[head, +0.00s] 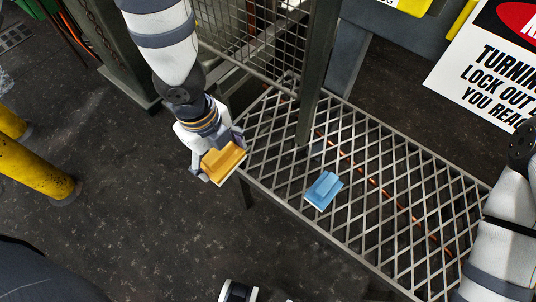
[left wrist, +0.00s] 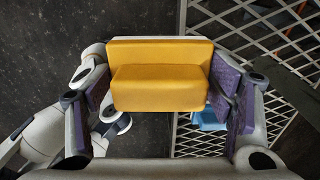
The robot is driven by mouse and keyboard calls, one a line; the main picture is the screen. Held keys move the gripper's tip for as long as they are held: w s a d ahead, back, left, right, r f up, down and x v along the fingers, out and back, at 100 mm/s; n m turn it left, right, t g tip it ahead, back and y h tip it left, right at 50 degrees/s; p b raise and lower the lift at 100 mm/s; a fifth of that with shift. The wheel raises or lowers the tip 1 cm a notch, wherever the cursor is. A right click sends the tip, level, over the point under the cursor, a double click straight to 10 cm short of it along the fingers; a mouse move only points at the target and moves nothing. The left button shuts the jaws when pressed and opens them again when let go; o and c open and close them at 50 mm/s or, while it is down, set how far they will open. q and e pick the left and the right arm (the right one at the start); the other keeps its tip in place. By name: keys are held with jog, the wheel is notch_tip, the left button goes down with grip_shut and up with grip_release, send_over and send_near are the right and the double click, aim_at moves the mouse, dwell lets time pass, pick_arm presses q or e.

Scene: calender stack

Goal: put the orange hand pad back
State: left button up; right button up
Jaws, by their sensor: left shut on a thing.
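The orange hand pad (head: 223,161) is a stepped yellow-orange block. My left gripper (head: 217,156) is shut on it and holds it at the left edge of the metal mesh platform (head: 375,165). In the left wrist view the pad (left wrist: 160,75) sits level between the purple-lined fingers (left wrist: 165,100). A blue hand pad (head: 324,190) of similar shape lies on the mesh, right of and nearer than the orange one. In the left wrist view the blue pad (left wrist: 208,121) is partly hidden behind the right finger. I do not make out my right gripper; my right arm shows at the right edge.
A grey upright post (head: 318,75) and a wire mesh guard (head: 250,35) stand behind the platform. A white warning sign (head: 490,75) hangs at the upper right. Yellow posts (head: 38,173) stand at the left. The mesh around the blue pad is clear.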

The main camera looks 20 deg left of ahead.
pick_arm(q)
jog(key=shift+w+a+r+y, duration=0.1)
jog(key=shift+w+a+y, duration=0.05)
jog(key=shift+a, duration=0.35)
jog(key=shift+w+a+y, duration=0.1)
jog(key=shift+a+y, duration=0.05)
jog(key=shift+a, duration=0.3)
jog(key=shift+w+d+f, duration=0.15)
jog(key=shift+w+f, duration=0.1)
jog(key=shift+w, duration=0.2)
jog(key=w+d+f+b, duration=0.2)
jog(key=w+d+f, duration=0.2)
jog(key=w+d, duration=0.15)
jog(key=b, duration=0.2)
send_over(267, 156)
jog(key=f, duration=0.5)
jog(key=shift+s, duration=0.2)
jog(key=f, duration=0.3)
jog(key=shift+w+d+f, duration=0.1)
jog(key=shift+w+f, duration=0.1)
jog(key=shift+f, duration=0.05)
jog(key=shift+r, duration=0.1)
jog(key=shift+c, duration=0.6)
pick_arm(e)
jog(key=shift+g, duration=0.6)
jog(key=x, duration=0.5)
jog(key=shift+s, duration=0.5)
pick_arm(q)
jog(key=o, duration=1.2)
